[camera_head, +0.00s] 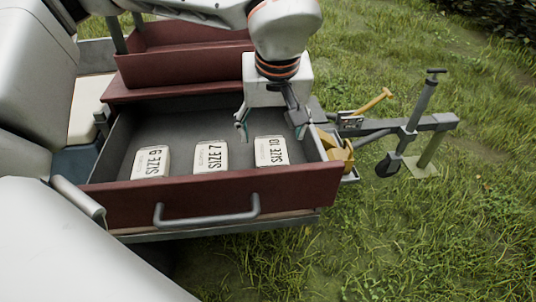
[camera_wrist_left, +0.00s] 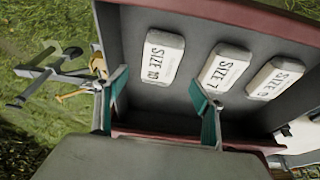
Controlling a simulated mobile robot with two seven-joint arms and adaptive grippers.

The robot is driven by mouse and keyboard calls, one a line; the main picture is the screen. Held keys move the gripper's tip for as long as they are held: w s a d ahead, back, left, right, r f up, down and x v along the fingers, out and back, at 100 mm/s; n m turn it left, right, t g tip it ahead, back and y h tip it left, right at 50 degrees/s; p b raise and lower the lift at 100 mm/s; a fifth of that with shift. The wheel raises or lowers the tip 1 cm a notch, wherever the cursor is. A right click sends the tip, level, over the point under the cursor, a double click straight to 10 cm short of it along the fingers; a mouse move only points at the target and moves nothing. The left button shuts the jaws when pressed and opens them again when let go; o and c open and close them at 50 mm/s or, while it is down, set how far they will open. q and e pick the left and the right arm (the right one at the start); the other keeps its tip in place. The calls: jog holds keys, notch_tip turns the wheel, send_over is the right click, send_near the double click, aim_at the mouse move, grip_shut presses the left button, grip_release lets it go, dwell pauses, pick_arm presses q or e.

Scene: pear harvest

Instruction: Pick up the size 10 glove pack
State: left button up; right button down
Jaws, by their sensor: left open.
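The size 10 glove pack (camera_head: 271,151) is a small white pack lying flat at the right end of an open dark red drawer (camera_head: 200,204). It also shows in the left wrist view (camera_wrist_left: 162,58). The size 7 pack (camera_head: 211,156) lies to its left, and the size 9 pack (camera_head: 152,162) farther left. My left gripper (camera_head: 268,130) comes down from above and hangs over the back part of the drawer, just behind and above the size 10 pack. Its fingers (camera_wrist_left: 158,92) are apart with nothing between them. My right gripper is not in view.
The drawer has raised walls and a grey front handle (camera_head: 207,212). A red upper tray (camera_head: 185,60) stands behind it. A metal hitch with a jack post (camera_head: 418,115) and yellow parts (camera_head: 340,152) are at the right. Grass lies around.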

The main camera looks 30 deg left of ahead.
aim_at(271, 151)
pick_arm(q)
jog(key=x, duration=0.7)
jog(key=shift+f+b, duration=0.3)
jog(key=shift+f, duration=0.05)
jog(key=shift+c, duration=0.4)
jog(key=c, duration=1.1)
